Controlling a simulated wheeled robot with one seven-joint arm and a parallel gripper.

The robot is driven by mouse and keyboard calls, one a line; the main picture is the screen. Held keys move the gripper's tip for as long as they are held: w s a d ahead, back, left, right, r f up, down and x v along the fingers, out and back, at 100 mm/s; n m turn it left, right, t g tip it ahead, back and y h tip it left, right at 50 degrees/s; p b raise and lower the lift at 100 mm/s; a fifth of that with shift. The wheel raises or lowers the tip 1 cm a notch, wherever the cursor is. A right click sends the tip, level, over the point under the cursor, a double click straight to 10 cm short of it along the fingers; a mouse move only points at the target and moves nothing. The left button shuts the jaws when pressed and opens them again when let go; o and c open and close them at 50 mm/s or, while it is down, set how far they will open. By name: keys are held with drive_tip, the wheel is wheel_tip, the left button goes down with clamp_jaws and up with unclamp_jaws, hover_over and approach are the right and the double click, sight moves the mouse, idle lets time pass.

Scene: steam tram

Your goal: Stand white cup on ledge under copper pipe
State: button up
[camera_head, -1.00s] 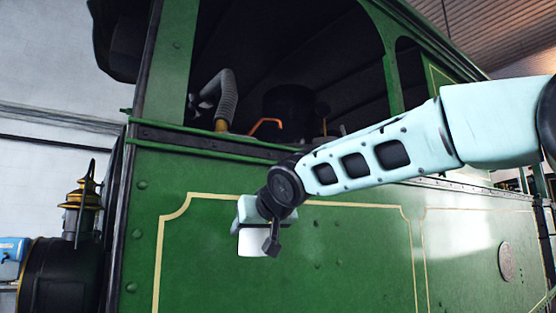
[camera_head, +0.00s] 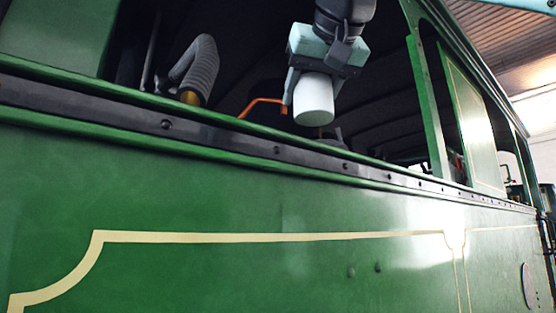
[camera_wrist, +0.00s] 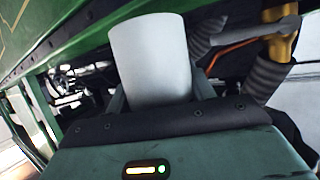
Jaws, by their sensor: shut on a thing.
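The white cup (camera_head: 314,98) is held in my gripper (camera_head: 312,86), which is shut on it, in the upper middle of the head view. The cup looks close to upright, in front of the dark cab opening and above the sill. In the wrist view the cup (camera_wrist: 150,60) stands between the fingers, hiding part of them. The copper pipe (camera_head: 262,104) is a bent orange tube just left of the cup; it also shows in the wrist view (camera_wrist: 232,48). The ledge (camera_head: 240,143) is the dark riveted strip with a green rim along the opening. I see no contact between cup and ledge.
A grey ribbed hose (camera_head: 196,66) with a brass end stands left of the copper pipe. A green window post (camera_head: 426,105) rises to the right. The green cab side (camera_head: 230,200) fills the lower view. The cab interior is dark.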

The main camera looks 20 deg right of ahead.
drive_tip(key=w+p, duration=0.2)
drive_tip(key=w, duration=0.2)
drive_tip(key=w+p, duration=0.1)
drive_tip(key=w, duration=0.3)
drive_tip(key=w+d+p, duration=0.1)
drive_tip(key=w+p, duration=0.1)
drive_tip(key=w, duration=0.2)
drive_tip(key=shift+w+r+p, duration=0.15)
drive_tip(key=shift+w+p, duration=0.1)
drive_tip(key=shift+p, duration=0.1)
drive_tip(key=w+p, duration=0.1)
drive_tip(key=w, duration=0.1)
drive_tip(key=w+p, duration=0.2)
drive_tip(key=w, duration=0.1)
drive_tip(key=shift+w+d+r, duration=0.1)
drive_tip(key=shift+w+d, duration=0.1)
drive_tip(key=shift+w, duration=0.05)
drive_tip(key=shift+f, duration=0.6)
drive_tip(key=shift+s+f, duration=0.2)
drive_tip(key=shift+f, duration=0.4)
drive_tip(key=o, duration=1)
drive_tip(key=shift+r, duration=0.1)
